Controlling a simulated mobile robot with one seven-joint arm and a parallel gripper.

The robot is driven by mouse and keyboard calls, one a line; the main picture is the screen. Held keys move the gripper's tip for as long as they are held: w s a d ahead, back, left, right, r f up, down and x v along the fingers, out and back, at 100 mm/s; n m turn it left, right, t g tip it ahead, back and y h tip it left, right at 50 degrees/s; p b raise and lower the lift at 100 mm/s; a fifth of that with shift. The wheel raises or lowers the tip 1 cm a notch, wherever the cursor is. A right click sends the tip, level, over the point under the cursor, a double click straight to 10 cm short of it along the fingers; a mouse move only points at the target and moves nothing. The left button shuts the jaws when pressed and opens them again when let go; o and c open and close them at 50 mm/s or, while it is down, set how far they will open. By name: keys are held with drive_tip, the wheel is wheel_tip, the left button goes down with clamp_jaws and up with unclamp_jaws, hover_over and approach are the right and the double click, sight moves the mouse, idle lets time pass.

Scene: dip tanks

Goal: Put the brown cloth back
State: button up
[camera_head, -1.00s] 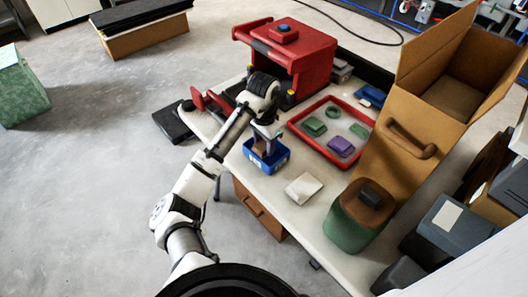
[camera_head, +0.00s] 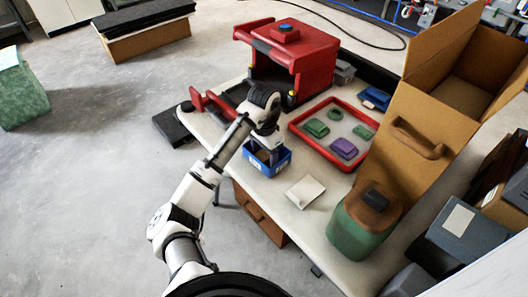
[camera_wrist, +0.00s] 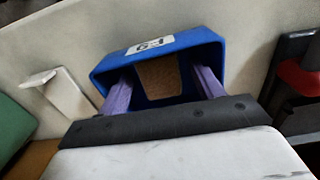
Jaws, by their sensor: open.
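The brown cloth (camera_wrist: 158,76) shows in the wrist view inside a small blue bin (camera_wrist: 150,47) with a white label. My gripper (camera_wrist: 163,84) is open, with one purple finger on either side of the cloth. Both fingers reach into the bin; I cannot tell whether they touch the cloth. In the head view my gripper (camera_head: 268,155) points down into the blue bin (camera_head: 270,166), which stands on the pale table. The cloth is hidden there by the gripper and the bin wall.
A white block (camera_head: 305,191) lies in front of the bin. A red tray (camera_head: 322,163) with green and purple pieces is to the right. A red machine (camera_head: 290,55) stands behind. A green canister (camera_head: 350,236) and a tall cardboard box (camera_head: 405,170) stand at the right.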

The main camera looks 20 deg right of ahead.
sight(264, 154)
wheel_tip(264, 154, up, 12)
drive_tip(key=shift+r, duration=0.15)
idle(0.5)
